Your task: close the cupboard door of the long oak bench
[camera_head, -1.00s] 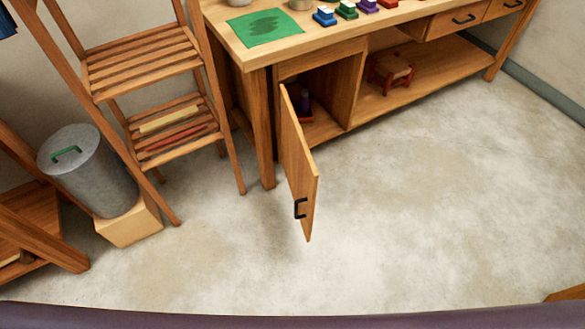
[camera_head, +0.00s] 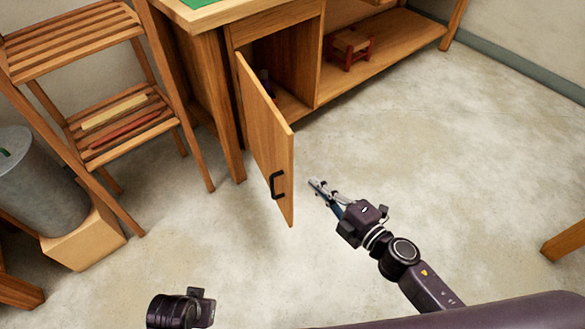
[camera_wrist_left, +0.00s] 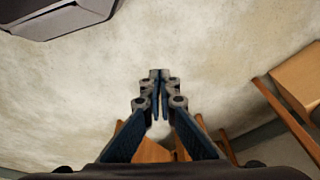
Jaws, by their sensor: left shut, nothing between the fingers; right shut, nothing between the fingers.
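The long oak bench (camera_head: 215,52) stands at the top of the head view. Its cupboard door (camera_head: 262,135) hangs wide open, swung out over the floor, with a dark handle (camera_head: 277,185) near its free edge. The cupboard's inside shows, with a small dark object (camera_head: 265,84) partly hidden by the door. My right gripper (camera_head: 314,184) is shut and empty, just right of the door's free edge, with a gap in the picture. My left gripper (camera_wrist_left: 159,76) is shut and empty in the left wrist view, over bare floor; only part of its wrist shows low in the head view.
A slatted wooden shelf (camera_head: 120,115) stands left of the bench. A grey metal bin (camera_head: 35,185) and a pale block (camera_head: 85,240) are beside it. A small red-legged stool (camera_head: 349,45) sits on the bench's lower shelf.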

